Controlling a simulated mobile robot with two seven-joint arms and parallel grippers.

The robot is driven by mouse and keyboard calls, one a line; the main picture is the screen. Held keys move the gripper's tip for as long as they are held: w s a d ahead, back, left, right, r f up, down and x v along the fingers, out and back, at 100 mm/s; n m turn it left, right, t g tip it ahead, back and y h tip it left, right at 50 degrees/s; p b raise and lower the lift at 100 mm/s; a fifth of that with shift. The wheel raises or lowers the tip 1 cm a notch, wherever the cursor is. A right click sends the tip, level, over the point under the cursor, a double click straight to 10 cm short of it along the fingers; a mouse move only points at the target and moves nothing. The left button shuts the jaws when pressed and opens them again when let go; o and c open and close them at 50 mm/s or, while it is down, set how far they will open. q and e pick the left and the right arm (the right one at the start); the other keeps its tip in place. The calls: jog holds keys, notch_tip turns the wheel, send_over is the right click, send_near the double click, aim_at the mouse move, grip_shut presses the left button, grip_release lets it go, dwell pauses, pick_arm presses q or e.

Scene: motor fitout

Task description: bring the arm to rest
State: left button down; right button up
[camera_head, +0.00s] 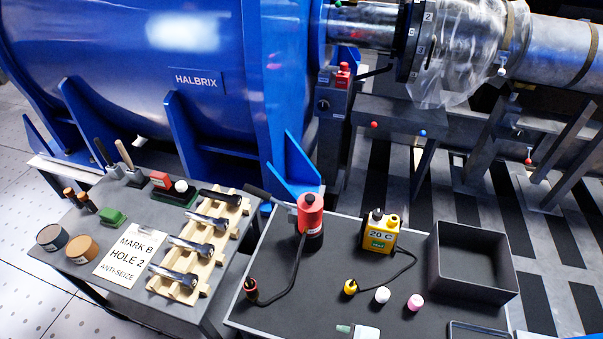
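Neither of my grippers nor either arm shows in the head view. A grey table (215,309) at the left holds a wooden rack (217,260) with several metal bolts lying in it. A white card (130,254) there reads "MARK B HOLE 2 ANTI-SEIZE". A dark table (335,258) to its right bears a red and black tool (310,214) with a cable, and a yellow device (381,232) marked "20 C" with a cabled yellow-tipped probe (350,287).
A big blue motor (200,80) stands behind the tables, with a shaft coupling (412,40) to its right. An open black bin (470,262) sits on the dark table near white (382,295) and pink (415,302) caps. Two round tins (83,249) stand at the left.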

jog(key=s+d+r+m+t+h, duration=0.2)
jog(key=s+d+r+m+t, duration=0.1)
jog(key=s+d+m, duration=0.7)
jog(key=s+m+p, duration=0.1)
jog(key=s+m, duration=0.1)
jog(key=m, duration=0.2)
jog(key=shift+s+d+t+h, duration=0.25)
jog(key=shift+d+t+h, duration=0.05)
jog(key=shift+d+h, duration=0.1)
jog(key=shift+c, duration=0.4)
jog(key=shift+c, duration=1.2)
jog(key=shift+s+m, duration=0.15)
jog(key=shift+m, duration=0.15)
jog(key=shift+c, duration=0.2)
